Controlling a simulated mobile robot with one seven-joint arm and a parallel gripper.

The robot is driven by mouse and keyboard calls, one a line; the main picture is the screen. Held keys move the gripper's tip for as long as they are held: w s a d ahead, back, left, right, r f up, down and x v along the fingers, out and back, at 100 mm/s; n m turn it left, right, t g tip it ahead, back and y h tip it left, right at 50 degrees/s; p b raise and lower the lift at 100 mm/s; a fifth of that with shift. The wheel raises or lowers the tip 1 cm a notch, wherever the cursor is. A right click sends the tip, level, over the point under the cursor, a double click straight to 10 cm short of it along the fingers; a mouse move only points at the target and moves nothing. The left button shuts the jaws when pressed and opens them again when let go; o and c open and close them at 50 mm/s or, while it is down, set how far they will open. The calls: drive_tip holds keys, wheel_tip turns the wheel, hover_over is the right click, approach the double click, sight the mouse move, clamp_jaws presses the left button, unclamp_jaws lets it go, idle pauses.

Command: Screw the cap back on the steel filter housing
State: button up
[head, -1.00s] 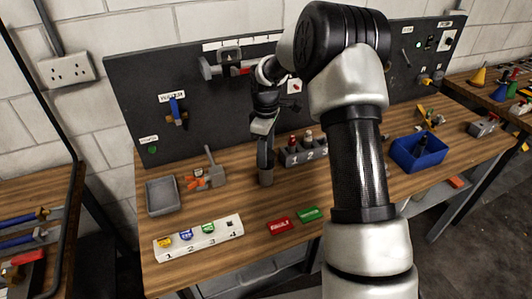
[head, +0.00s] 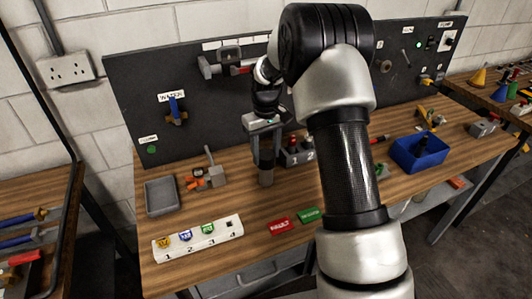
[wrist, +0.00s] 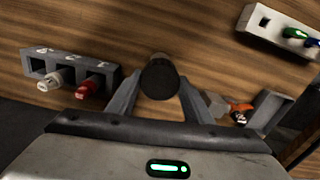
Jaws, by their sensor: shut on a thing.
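The steel filter housing (head: 266,178) stands upright on the bench, left of the numbered block, as a short grey cylinder. My gripper (head: 266,154) points down right above it, with its fingers either side of a dark piece at the top. In the wrist view the round black cap (wrist: 160,76) lies between the fingertips of my gripper (wrist: 158,84), which is shut on it. I cannot tell how far the cap's thread is engaged.
A numbered block (head: 296,157) with bottles stands close on the right. A grey vice-like fixture (head: 211,176) and a grey tray (head: 161,196) are on the left. A white numbered rack (head: 198,238) and red and green tags lie in front. A blue bin (head: 420,152) is at right.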

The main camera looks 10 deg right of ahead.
drive_tip(key=shift+m, duration=0.3)
drive_tip(key=m, duration=0.4)
drive_tip(key=shift+m, duration=0.3)
drive_tip(key=m, duration=0.4)
drive_tip(key=shift+m, duration=0.3)
drive_tip(key=o, duration=1.4)
drive_tip(key=shift+f, duration=0.1)
drive_tip(key=shift+c, duration=1)
